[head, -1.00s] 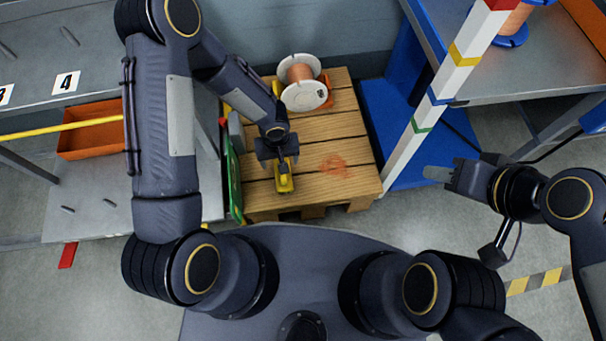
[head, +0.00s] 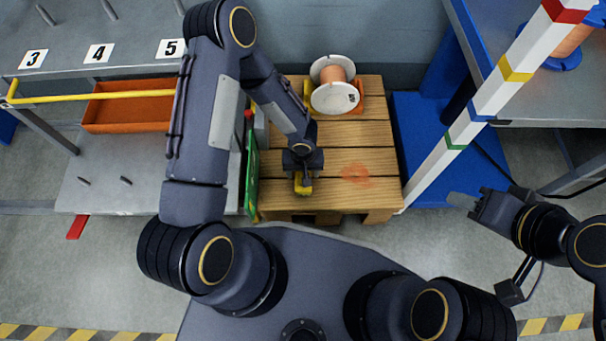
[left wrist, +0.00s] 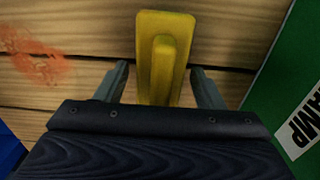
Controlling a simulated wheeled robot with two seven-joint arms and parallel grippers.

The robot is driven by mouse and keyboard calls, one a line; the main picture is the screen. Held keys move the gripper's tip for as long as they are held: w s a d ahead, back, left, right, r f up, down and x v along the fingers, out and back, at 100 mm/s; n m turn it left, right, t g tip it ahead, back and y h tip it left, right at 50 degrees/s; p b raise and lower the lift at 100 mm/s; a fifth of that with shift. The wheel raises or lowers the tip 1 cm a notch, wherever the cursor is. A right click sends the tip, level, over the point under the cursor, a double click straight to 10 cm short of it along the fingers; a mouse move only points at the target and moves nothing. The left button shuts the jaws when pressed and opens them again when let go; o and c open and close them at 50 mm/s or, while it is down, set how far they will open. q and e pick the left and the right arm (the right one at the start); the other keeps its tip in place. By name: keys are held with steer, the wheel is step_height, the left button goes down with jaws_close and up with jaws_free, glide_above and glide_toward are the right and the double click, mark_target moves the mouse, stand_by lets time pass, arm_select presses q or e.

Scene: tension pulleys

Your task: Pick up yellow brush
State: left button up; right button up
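The yellow brush (head: 304,187) lies on the wooden pallet, mostly hidden under my left gripper (head: 302,176) in the head view. The left wrist view shows the brush (left wrist: 165,60) with its raised handle pointing between the two fingers of my left gripper (left wrist: 163,86). A finger stands on each side of the brush, with a visible gap on both sides. The left gripper is open and not closed on it. My right gripper (head: 468,203) hangs at the right, away from the pallet, holding nothing visible; its finger gap cannot be made out.
The wooden pallet (head: 352,139) carries a white spool of copper wire (head: 335,87) at its back and an orange stain. A green board (head: 252,170) stands along its left edge. A striped post (head: 490,104) rises at the right. A shelf with an orange bin (head: 125,112) is left.

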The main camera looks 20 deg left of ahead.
arm_select(q)
steer(key=c, duration=1)
steer(key=shift+r, duration=0.1)
